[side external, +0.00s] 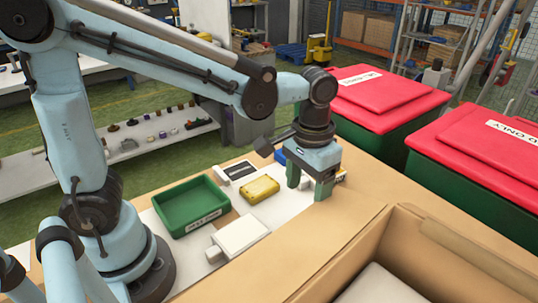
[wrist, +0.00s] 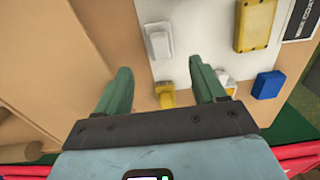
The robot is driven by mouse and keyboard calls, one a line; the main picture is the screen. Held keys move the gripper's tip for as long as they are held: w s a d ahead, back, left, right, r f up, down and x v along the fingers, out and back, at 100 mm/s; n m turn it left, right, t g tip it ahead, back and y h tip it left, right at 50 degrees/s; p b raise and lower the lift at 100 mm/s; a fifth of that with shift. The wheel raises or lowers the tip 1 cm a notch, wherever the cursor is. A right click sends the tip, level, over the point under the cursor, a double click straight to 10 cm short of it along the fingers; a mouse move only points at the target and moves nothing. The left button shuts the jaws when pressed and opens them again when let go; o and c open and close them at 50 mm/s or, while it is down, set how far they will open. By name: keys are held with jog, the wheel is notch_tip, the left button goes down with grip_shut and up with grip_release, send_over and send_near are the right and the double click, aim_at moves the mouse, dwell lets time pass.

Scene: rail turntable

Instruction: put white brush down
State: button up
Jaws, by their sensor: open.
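A white block with a short stub (side external: 240,234) lies on the white sheet near the front. It is the likeliest white brush, but I see no bristles. What looks like the same white thing shows in the wrist view (wrist: 159,42), beyond my fingertips and apart from them. My gripper (side external: 309,192) points down over the sheet's right end. In the wrist view my gripper (wrist: 160,85) has its fingers wide apart. A small yellow and white piece (wrist: 165,96) shows between the fingers. I cannot tell whether they touch it; nothing is clamped.
A green tray (side external: 189,208), a yellow box (side external: 260,188), a black and white box (side external: 236,170) and a blue block (wrist: 267,85) are nearby. Another yellow and white piece (wrist: 226,82) lies beside my right finger. A large open carton (side external: 425,245) stands front right.

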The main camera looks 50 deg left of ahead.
jog(key=shift+r, duration=0.6)
jog(key=s+a+r+t, duration=0.1)
jog(key=s+a+t, duration=0.3)
jog(key=a+t, duration=0.3)
jog(key=shift+a+r, duration=0.35)
jog(key=shift+a, duration=1.15)
jog(key=shift+o, duration=0.4)
jog(key=g, duration=0.6)
send_near(304, 218)
jog(key=shift+w+f, duration=0.15)
jog(key=shift+f, duration=1.75)
jog(key=shift+w+f, duration=0.15)
jog(key=shift+f, duration=1.75)
jog(key=shift+w+f, duration=0.2)
jog(key=shift+f, duration=1.7)
